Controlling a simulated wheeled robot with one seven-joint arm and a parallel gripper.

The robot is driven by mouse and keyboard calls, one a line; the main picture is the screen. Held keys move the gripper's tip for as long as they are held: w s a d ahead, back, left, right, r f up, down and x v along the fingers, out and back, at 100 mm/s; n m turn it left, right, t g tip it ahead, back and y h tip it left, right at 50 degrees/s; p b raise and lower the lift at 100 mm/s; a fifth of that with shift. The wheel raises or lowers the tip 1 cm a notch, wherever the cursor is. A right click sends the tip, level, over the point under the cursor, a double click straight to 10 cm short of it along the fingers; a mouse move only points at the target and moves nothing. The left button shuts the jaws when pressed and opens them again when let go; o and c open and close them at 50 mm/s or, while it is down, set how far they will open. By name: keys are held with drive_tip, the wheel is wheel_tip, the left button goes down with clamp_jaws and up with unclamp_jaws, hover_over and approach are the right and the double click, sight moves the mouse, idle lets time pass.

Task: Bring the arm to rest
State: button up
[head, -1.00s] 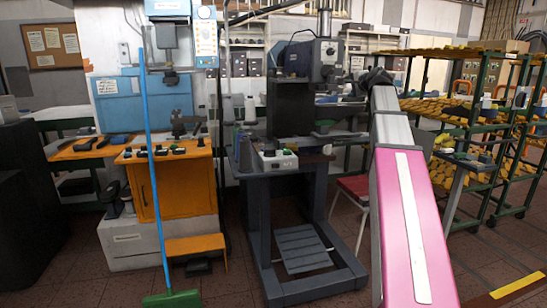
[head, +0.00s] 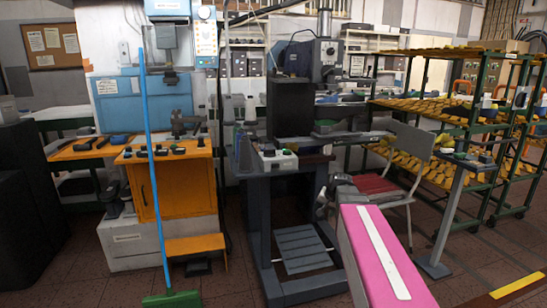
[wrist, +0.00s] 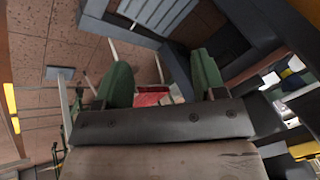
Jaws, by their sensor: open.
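My pink arm reaches in from the bottom right of the head view, held low, its grey far end beside the dark machine (head: 290,108). My gripper (wrist: 160,80) shows in the wrist view as two green fingers set wide apart, open, with nothing between them. The red seat of a chair shows beyond the gap (wrist: 152,97). In the head view the gripper's fingers cannot be clearly made out near the end of the arm.
The red-seated chair (head: 374,187) stands just behind the arm. A small post table (head: 441,222) is to its right. Green racks (head: 479,140) with yellow lasts stand further right. An orange cabinet (head: 172,187) and a blue-handled broom (head: 158,190) are at left.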

drive_tip(key=s+a+f+n+g+h, duration=0.2)
drive_tip(key=s+f+n+g, duration=0.2)
drive_tip(key=s+f, duration=1.1)
drive_tip(key=s, duration=0.2)
drive_tip(key=shift+s+f+n+g, duration=0.3)
drive_tip(key=shift+s+n+g, duration=0.05)
drive_tip(key=shift+n+g, duration=0.05)
drive_tip(key=shift+a, duration=0.1)
